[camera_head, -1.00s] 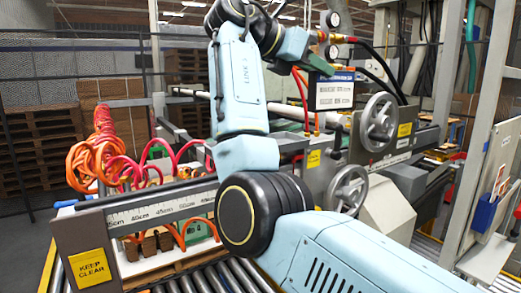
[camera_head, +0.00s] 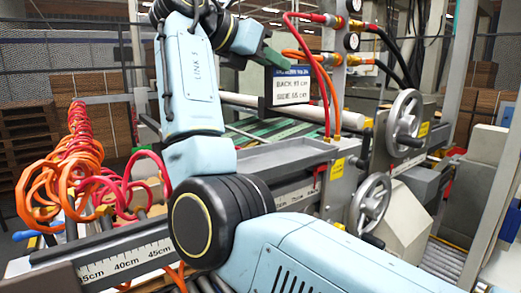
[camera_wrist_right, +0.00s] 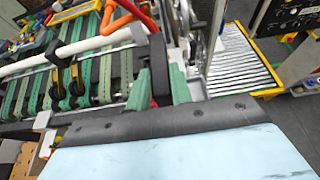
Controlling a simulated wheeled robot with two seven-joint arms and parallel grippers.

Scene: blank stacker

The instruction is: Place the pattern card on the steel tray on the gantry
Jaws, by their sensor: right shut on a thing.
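The pattern card (camera_head: 291,91) is a white panel with a blue top band and dark print, reading roughly "BACK" and "SIDE" in cm. My right gripper (camera_head: 274,60) is shut on its top edge, and the card hangs upright in the air. The steel tray (camera_head: 285,156) is a shallow grey tray on the gantry, below the card in the head view. The card looks apart from it. In the right wrist view, the green fingers of my right gripper (camera_wrist_right: 162,84) show, with the card hard to make out. My left gripper is not in view.
Red and orange hoses (camera_head: 318,75) hang just right of the card. Two handwheels (camera_head: 404,122) stand on the gantry's right. Coiled orange hoses (camera_head: 75,175) are at the left. A white roller (camera_head: 262,104) lies behind the tray.

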